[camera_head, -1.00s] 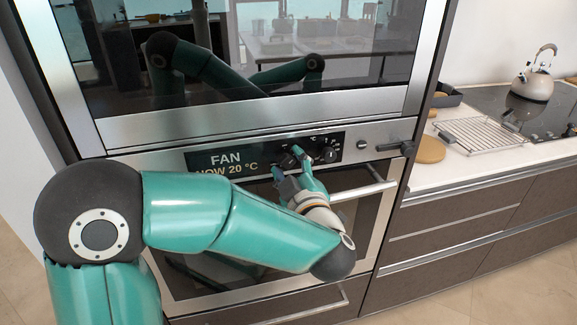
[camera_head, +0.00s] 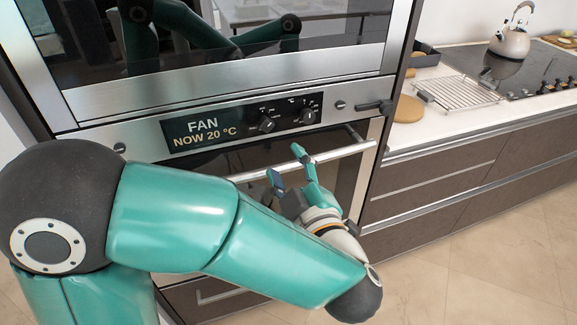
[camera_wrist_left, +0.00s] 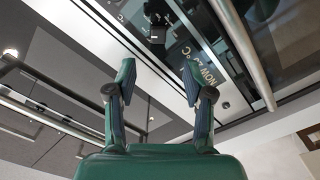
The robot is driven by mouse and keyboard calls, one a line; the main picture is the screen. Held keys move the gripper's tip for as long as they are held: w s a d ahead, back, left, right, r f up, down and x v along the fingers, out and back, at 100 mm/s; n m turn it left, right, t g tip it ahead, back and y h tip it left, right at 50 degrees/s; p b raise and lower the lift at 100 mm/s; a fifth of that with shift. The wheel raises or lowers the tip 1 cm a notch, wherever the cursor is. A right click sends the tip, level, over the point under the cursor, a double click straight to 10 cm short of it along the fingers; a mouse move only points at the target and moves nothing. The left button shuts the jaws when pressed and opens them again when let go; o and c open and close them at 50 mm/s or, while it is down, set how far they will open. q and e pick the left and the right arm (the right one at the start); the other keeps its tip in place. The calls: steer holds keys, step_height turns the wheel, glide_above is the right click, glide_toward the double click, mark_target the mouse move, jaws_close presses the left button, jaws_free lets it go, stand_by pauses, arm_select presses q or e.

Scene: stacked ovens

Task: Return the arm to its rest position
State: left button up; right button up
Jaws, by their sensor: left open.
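My left gripper (camera_head: 286,163) is open and empty in the head view. It sits in front of the lower oven, below the control panel and close to the horizontal oven handle (camera_head: 330,154); I cannot tell whether it touches the handle. My left arm crosses the lower part of the view from the left. In the left wrist view the two fingers (camera_wrist_left: 156,80) are spread, with nothing between them but the view of the oven front. The display (camera_head: 201,130) reads "FAN NOW 20 °C". Two knobs (camera_head: 267,124) on the panel are uncovered. My right gripper is not in view.
An upper oven (camera_head: 230,40) sits above the panel. A dark latch-like part (camera_head: 375,106) sticks out at the panel's right end. At right, a counter holds a wire rack (camera_head: 458,93), a round board (camera_head: 408,109) and a kettle (camera_head: 509,42). Open floor lies at lower right.

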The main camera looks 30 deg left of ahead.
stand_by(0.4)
arm_select(q)
steer(key=w+d+f+m+h+p, duration=0.1)
steer(key=w+d+f+m+h, duration=0.2)
steer(key=f, duration=0.5)
steer(key=w+f+m+g+h+p, duration=0.1)
steer(key=w+f+m+h+p, duration=0.1)
steer(key=f+m+h, duration=0.45)
steer(key=w+d+f+m+h+p, duration=0.1)
steer(key=w+d+f+m+h, duration=0.15)
steer(key=f, duration=0.75)
steer(key=s+d+f+m+g+h+p, duration=0.1)
steer(key=s+d+f+m+g+h, duration=0.1)
steer(key=s+f+g, duration=0.3)
steer(key=s+d+f+m+g+h+p, duration=0.1)
steer(key=s+f+g, duration=0.4)
steer(key=s+f, duration=0.6)
steer(key=s+d+m+h, duration=0.1)
steer(key=s+h, duration=0.1)
steer(key=s, duration=0.2)
steer(key=shift+m+h+p, duration=0.3)
steer(key=shift+m+p, duration=0.05)
steer(key=shift+m, duration=0.05)
